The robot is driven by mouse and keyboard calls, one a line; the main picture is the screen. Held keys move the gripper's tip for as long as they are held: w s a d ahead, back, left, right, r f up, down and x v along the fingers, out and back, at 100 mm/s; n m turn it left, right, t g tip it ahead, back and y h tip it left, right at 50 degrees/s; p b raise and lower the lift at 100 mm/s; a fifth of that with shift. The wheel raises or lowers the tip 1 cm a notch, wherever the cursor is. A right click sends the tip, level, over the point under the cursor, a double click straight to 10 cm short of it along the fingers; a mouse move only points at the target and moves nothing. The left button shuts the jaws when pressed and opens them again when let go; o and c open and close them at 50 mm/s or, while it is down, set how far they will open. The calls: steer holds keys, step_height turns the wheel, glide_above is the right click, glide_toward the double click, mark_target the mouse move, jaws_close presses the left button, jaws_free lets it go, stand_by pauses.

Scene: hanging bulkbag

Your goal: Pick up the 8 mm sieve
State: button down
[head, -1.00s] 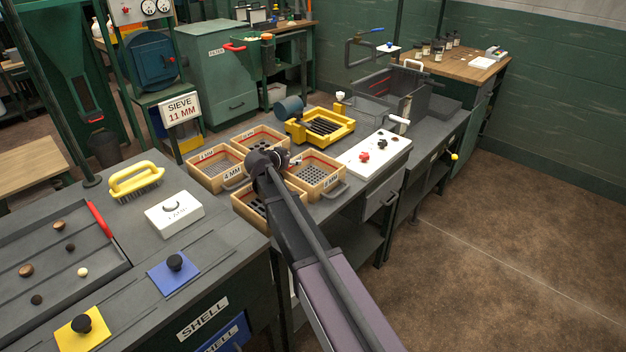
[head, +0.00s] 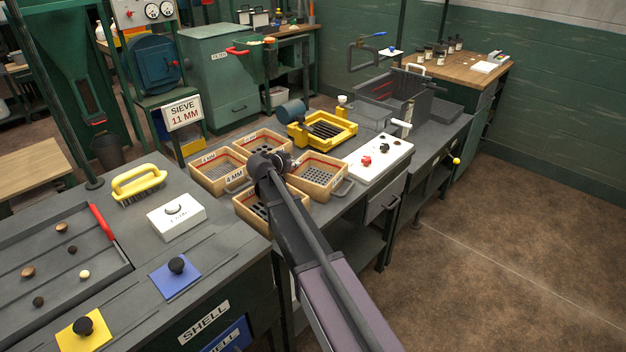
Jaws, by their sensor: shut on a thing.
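Several wooden-framed sieves stand together on the grey bench. The right-hand sieve (head: 325,181), with round holes, a red line inside and a grey handle on its right, has a small label that seems to read 8 MM. My gripper (head: 288,162) is at this sieve's left rim. It looks shut on the rim, but my wrist hides most of the fingers. The sieve sits level, and I cannot tell whether it is clear of the bench. A sieve marked 4 MM (head: 208,180) is to the left. Another sieve (head: 250,212) with larger holes is in front, partly under my arm.
A yellow tray frame (head: 348,128) stands behind the sieves. A white panel with knobs (head: 385,160) is close on the right. A sign reading SIEVE 11 MM (head: 183,113) stands behind. A yellow brush (head: 139,184) and white block (head: 176,216) lie left.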

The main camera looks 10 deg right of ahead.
steer(key=shift+r, duration=0.2)
step_height(320, 180, up, 10)
steer(key=p, duration=1)
steer(key=shift+f, duration=0.2)
stand_by(0.7)
